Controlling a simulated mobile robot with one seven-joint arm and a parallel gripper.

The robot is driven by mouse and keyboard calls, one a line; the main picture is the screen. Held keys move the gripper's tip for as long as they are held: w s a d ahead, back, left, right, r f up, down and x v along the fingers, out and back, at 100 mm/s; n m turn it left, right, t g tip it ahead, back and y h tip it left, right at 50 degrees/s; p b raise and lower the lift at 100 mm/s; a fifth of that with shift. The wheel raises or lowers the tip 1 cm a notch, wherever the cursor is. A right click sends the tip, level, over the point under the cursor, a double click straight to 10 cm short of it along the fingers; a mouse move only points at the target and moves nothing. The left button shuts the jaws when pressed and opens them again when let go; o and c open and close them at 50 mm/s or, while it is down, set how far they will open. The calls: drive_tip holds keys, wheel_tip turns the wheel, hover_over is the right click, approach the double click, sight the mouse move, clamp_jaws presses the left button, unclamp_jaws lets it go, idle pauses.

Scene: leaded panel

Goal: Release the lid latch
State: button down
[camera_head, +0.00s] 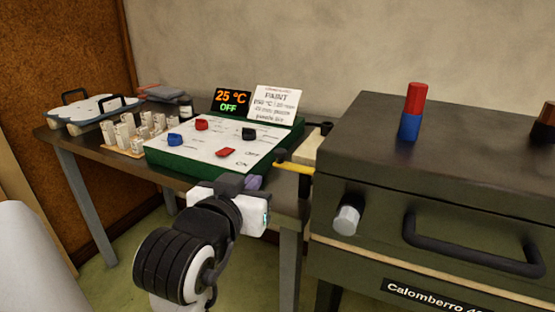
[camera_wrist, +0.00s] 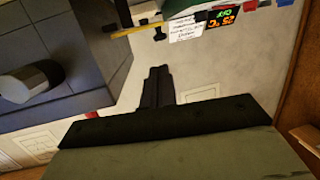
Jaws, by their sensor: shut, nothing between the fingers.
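The dark grey kiln-like box (camera_head: 480,128) stands at the right with its lid closed and a black bar handle (camera_head: 470,250) on its front. A silvery knob (camera_head: 346,218) sticks out of its front left; it also shows at the left of the wrist view (camera_wrist: 28,82). A yellow lever (camera_head: 293,167) with a black end projects at the box's left side, and shows at the top of the wrist view (camera_wrist: 135,31). I cannot tell which part is the latch. My gripper (camera_head: 253,183) is shut and empty, left of the knob and apart from both; its fingers show in the wrist view (camera_wrist: 158,72).
A green-edged panel with coloured pieces (camera_head: 215,160) lies on the table behind my gripper. A display (camera_head: 231,100) reads 25 °C OFF, beside a printed card (camera_head: 275,103). A red-and-blue cylinder (camera_head: 412,112) stands on the lid. Small pale blocks (camera_head: 125,130) stand at the left.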

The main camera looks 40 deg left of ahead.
drive_tip(key=shift+w+r+p, duration=0.1)
drive_tip(key=shift+w+p, duration=0.05)
drive_tip(key=shift+p, duration=0.3)
drive_tip(key=p, duration=1)
approach(278, 155)
drive_tip(key=x, duration=0.7)
drive_tip(key=shift+d, duration=0.1)
drive_tip(key=shift+h, duration=0.3)
